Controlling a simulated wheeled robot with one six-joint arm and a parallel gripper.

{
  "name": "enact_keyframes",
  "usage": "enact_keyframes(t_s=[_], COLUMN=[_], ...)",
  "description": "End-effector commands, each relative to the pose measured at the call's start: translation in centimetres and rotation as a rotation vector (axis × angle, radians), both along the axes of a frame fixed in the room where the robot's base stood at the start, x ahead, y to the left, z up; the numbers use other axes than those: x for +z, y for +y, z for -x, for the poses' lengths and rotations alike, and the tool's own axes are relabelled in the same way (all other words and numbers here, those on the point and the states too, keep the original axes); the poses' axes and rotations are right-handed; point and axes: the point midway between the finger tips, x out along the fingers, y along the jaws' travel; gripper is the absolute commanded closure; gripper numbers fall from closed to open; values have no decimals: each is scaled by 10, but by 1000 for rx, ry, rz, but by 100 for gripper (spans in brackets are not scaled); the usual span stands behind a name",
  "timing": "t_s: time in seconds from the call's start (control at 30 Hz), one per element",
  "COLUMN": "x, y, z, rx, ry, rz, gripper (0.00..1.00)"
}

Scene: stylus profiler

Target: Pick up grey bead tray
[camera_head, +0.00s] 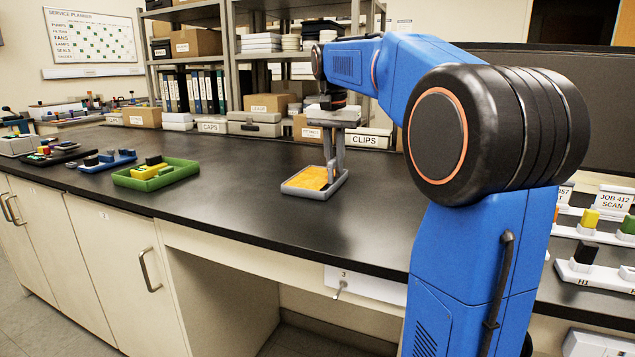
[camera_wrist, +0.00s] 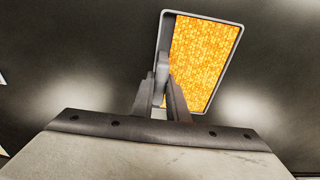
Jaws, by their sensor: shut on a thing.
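The grey bead tray (camera_head: 320,195) is a shallow grey tray filled with orange-yellow beads, on the black bench in the head view. My gripper (camera_head: 332,175) reaches down to the tray's far right side in the head view. In the wrist view my gripper (camera_wrist: 164,75) is shut on the tray's wall, with one finger inside over the beads and one outside. I cannot tell whether the tray rests on the bench or is slightly raised.
A green tray (camera_head: 135,183) with yellow and black parts stands to the left, with a blue tray (camera_head: 108,164) beyond it. Labelled boxes and a CLIPS box (camera_head: 366,140) line the back. White racks (camera_head: 590,268) stand at the right. The bench around the bead tray is clear.

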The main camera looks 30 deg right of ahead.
Motion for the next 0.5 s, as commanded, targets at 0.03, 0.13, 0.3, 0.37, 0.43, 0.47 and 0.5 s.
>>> enact_keyframes(t_s=[0.03,0.13,0.3,0.37,0.43,0.47,0.5], x=[0,1,1,4,10,14,21], y=[0,0,0,0,0,0,0], z=[0,0,0,0,0,-1,-1], rx=[0,0,0,0,0,0,0], ry=[0,-1,-1,-1,-1,-3,-3], rz=[0,0,0,0,0,0,0], gripper=[100,100,100,100,100,100,100])
